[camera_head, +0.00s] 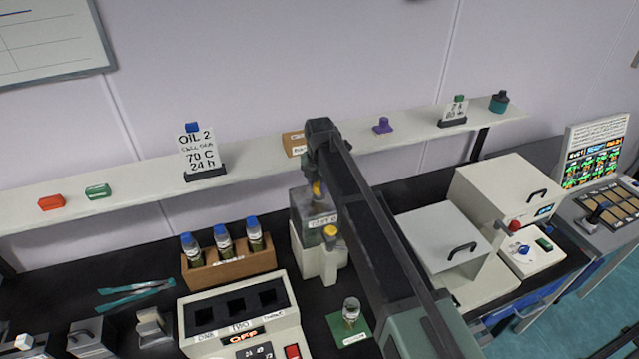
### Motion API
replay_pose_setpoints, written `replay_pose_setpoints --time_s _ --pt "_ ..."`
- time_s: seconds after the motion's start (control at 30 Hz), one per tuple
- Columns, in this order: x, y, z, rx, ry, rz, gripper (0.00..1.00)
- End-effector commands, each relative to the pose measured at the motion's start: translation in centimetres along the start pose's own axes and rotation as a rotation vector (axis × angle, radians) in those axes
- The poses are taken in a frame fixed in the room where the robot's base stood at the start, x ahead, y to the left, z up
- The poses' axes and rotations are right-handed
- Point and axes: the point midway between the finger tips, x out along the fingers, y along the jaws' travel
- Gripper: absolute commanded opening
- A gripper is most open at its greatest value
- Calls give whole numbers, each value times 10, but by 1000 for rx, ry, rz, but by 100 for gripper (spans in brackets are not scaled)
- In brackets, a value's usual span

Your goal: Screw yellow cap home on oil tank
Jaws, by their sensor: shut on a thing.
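The oil tank (299,209) is a grey box with a pale label, on a white stand (317,262) in the middle of the bench. My gripper (316,183) points down over the tank's top, partly hidden by my arm. It is shut on the yellow cap (317,190), of which only a small part shows. The cap is at the top of the tank; I cannot tell whether it is seated or how far it is turned.
A brown rack (230,278) with blue-capped bottles stands to the left. A heater block (240,325) with square wells is in front of it. A glass jar (351,310) stands on a green mat (337,327). White lidded boxes (440,238) fill the right. A shelf (260,162) runs behind.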

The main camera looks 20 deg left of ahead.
Motion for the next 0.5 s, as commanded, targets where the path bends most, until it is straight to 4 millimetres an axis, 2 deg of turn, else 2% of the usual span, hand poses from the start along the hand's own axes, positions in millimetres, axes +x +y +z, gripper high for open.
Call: replay_pose_setpoints --time_s 0.5 --pt "17 0 0 0 0 0 8"
